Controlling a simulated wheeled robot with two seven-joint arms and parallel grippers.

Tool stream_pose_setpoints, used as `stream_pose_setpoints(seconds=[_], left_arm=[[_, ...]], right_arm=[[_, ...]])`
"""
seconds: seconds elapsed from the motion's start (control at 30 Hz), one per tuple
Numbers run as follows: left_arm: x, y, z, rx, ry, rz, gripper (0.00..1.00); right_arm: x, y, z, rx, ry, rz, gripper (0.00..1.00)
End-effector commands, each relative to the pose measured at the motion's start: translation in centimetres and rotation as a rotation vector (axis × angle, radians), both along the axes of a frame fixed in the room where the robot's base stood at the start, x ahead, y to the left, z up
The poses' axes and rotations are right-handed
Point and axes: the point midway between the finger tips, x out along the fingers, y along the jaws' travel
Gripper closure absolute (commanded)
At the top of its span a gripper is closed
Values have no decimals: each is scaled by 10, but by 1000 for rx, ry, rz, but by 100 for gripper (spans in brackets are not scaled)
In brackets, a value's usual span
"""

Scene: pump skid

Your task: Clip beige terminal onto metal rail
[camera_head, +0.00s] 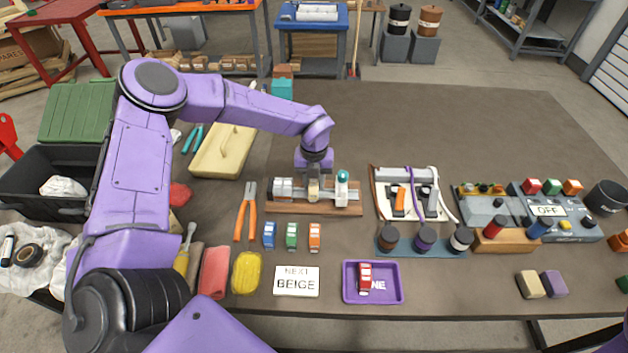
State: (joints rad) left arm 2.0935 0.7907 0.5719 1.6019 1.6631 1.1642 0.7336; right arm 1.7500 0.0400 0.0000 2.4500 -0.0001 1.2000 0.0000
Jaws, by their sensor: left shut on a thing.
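My left gripper (313,186) points down over the metal rail (328,196), near its middle. It is shut on a small beige piece, the beige terminal (313,194), which is at the rail. The fingers cover part of it, and I cannot tell whether it is seated on the rail or just above it. The rail lies on a brown wooden board (290,209). A grey block stands on its left part and a white and teal piece (342,184) stands right of the gripper. My right gripper is not in view.
Blue (269,235), green (292,236) and orange (315,237) terminals stand in front of the board. A white card (297,281) reads BEIGE. A purple tray (396,291) holds a red terminal (365,278). Orange pliers (245,212) lie left; a cable fixture (410,190) stands right.

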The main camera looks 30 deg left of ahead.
Motion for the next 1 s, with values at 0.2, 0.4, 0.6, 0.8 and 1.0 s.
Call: stream_pose_setpoints(seconds=[0.2,0.4,0.6,0.8,1.0], left_arm=[[0,0,-4,0,0,0,98],[0,0,-7,0,0,0,98],[-1,0,-8,0,2,0,98],[-1,0,-9,0,4,0,98],[-2,1,-10,1,6,1,39]], right_arm=[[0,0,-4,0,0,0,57],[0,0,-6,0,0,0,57],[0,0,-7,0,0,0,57],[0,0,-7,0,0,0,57],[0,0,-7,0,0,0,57]])
